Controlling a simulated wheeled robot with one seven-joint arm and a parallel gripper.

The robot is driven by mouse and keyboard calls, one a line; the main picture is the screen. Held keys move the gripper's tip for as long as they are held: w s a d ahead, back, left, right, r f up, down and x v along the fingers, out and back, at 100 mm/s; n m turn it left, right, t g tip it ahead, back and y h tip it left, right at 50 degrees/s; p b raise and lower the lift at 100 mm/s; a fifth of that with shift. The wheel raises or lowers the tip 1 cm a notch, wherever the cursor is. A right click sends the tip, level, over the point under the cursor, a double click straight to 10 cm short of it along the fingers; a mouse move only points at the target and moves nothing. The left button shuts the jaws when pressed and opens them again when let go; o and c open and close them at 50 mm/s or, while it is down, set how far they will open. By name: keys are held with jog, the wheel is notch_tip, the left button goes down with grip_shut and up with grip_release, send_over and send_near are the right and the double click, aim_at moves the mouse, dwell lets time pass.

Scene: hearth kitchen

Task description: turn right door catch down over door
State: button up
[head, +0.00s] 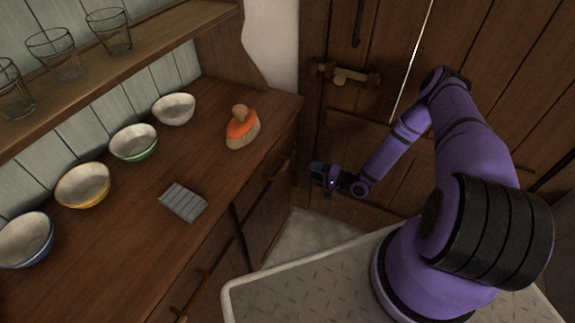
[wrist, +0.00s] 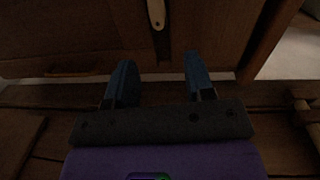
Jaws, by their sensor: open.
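My gripper (head: 325,177) hangs low in the head view, between the counter's end and the plank door. In the wrist view my gripper (wrist: 159,72) has its two blue fingers well apart, with nothing between them. A pale, oblong catch (wrist: 157,12) with a dark pivot spot lies on a wooden cupboard door (wrist: 205,25) beyond the fingertips. It is lengthwise up and down in that picture, and its upper end is cut off by the frame. The fingers appear clear of it. I cannot make out this catch in the head view.
A wooden latch (head: 350,76) sits on the plank door (head: 400,70). The counter (head: 120,240) at left bears several bowls, an orange-topped brush (head: 242,128) and a grey ridged block (head: 183,202). Glasses stand on the shelf above. Some pale floor (head: 312,232) is free below my gripper.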

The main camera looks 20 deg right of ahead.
aim_at(286, 166)
jog(key=w+a+f+m, duration=0.1)
jog(key=w+a, duration=0.5)
jog(key=a, duration=0.2)
jog(key=shift+w+a+f+t, duration=0.15)
jog(key=shift+w+a+t, duration=0.1)
jog(key=shift+a+t, duration=0.15)
grip_shut()
